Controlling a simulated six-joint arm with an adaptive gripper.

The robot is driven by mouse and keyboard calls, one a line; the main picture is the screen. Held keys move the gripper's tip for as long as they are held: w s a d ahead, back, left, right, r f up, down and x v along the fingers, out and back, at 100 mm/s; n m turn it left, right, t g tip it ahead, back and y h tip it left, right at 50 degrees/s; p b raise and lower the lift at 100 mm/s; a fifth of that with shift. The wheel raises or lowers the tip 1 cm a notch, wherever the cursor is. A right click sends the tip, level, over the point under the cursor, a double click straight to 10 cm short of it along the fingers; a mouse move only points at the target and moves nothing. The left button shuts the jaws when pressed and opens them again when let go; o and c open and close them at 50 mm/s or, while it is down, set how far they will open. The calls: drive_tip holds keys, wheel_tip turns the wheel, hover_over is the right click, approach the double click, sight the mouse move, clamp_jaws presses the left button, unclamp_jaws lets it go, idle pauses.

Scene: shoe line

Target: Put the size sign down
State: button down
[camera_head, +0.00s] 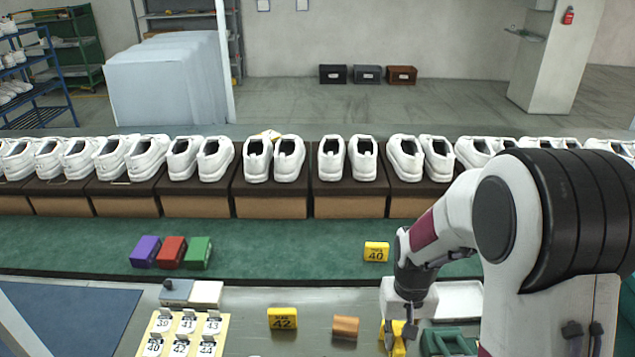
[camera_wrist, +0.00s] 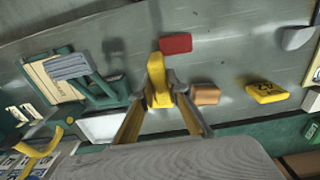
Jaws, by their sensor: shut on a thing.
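My gripper (camera_head: 397,324) is shut on a yellow size sign (camera_head: 398,345) low over the grey table, at the bottom right in the head view. In the wrist view the held sign (camera_wrist: 158,82) stands between the two fingertips (camera_wrist: 160,92); its number cannot be read. I cannot tell whether it touches the table. Another yellow sign marked 42 (camera_head: 283,318) stands on the table to the left; it also shows in the wrist view (camera_wrist: 266,92). A yellow sign marked 40 (camera_head: 376,251) stands on the green belt (camera_head: 300,245).
A tan block (camera_head: 345,327) lies left of my gripper. The wrist view shows a red block (camera_wrist: 175,43) close beyond the held sign. A white tray (camera_head: 458,300) and a green holder (camera_head: 447,342) are at right. White shoes (camera_head: 273,158) stand on boxes behind.

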drive_tip(key=shift+d, duration=0.15)
idle(0.3)
drive_tip(key=shift+a, duration=0.65)
drive_tip(key=w+a+r, duration=0.1)
drive_tip(key=w+a, duration=0.1)
drive_tip(key=a, duration=0.4)
drive_tip(key=w+a+r, duration=0.1)
drive_tip(key=a, duration=0.5)
drive_tip(key=shift+w+a+r, duration=0.35)
drive_tip(key=shift+a+r, duration=0.05)
drive_tip(key=shift+f, duration=0.1)
wheel_tip(320, 180, down, 6)
drive_tip(key=shift+f, duration=0.1)
